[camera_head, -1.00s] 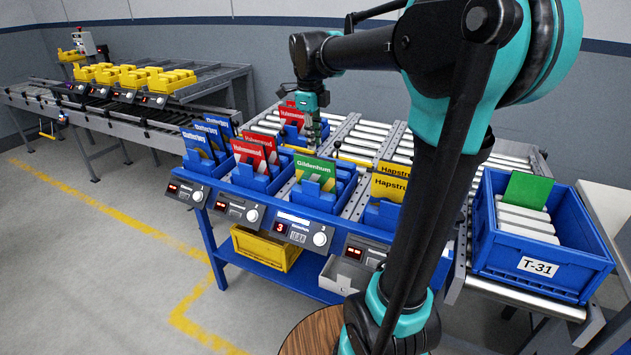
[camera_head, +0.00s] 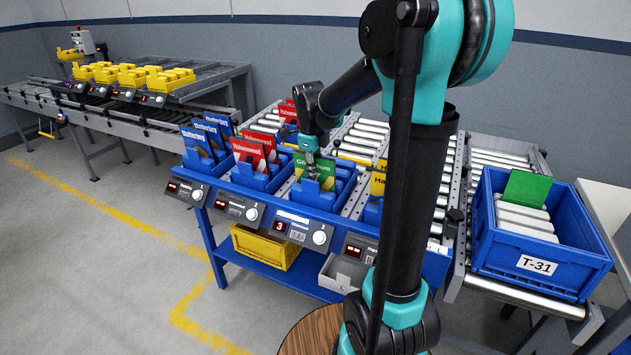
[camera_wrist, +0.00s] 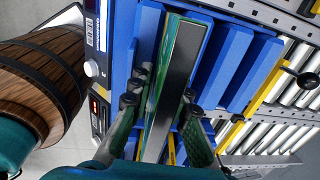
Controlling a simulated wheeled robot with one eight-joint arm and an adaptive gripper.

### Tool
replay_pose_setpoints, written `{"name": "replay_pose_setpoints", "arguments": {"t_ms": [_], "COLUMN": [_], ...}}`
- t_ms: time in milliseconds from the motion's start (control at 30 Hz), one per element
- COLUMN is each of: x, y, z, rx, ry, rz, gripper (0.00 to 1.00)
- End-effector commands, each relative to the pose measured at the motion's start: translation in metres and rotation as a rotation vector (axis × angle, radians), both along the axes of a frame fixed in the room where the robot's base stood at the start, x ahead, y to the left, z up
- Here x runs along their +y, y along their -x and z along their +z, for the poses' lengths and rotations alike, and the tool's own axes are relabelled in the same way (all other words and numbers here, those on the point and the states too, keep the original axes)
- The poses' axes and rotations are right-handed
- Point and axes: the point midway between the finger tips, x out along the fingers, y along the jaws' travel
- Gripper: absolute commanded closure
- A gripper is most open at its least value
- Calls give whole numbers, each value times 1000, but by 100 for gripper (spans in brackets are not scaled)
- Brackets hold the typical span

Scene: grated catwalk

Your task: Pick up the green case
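The green case (camera_head: 327,171) stands upright in a blue holder (camera_head: 312,196) at the middle of the sorting rack. My gripper (camera_head: 311,168) is down at this case and hides part of its label. In the wrist view, I look along the long narrow edge of the case (camera_wrist: 180,62), which is dark with green sides. The fingers of my gripper (camera_wrist: 164,108) are apart, one on each side of the case. I cannot tell whether they touch it.
Red cases (camera_head: 250,151) and blue cases (camera_head: 199,141) stand in holders to the left, with yellow cases (camera_head: 378,183) to the right. A yellow bin (camera_head: 264,247) sits on the shelf below. A wooden barrel (camera_wrist: 42,75) stands near the rack in the wrist view.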

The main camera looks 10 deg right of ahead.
Motion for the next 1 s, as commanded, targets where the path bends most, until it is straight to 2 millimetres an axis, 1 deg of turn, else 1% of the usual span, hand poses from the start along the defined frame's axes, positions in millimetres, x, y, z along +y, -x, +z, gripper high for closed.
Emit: {"name": "replay_pose_setpoints", "arguments": {"t_ms": [200, 233, 367, 800, 867, 1000], "x": [0, 0, 0, 0, 0, 0], "y": [0, 0, 0, 0, 0, -1], "z": [-1, -1, -1, 0, 2, 13], "rx": [0, 0, 0, 0, 0, 0], "ry": [0, 0, 0, 0, 0, 0], "rz": [0, 0, 0, 0, 0, 0], "gripper": [83, 84, 100, 100, 100, 100]}}
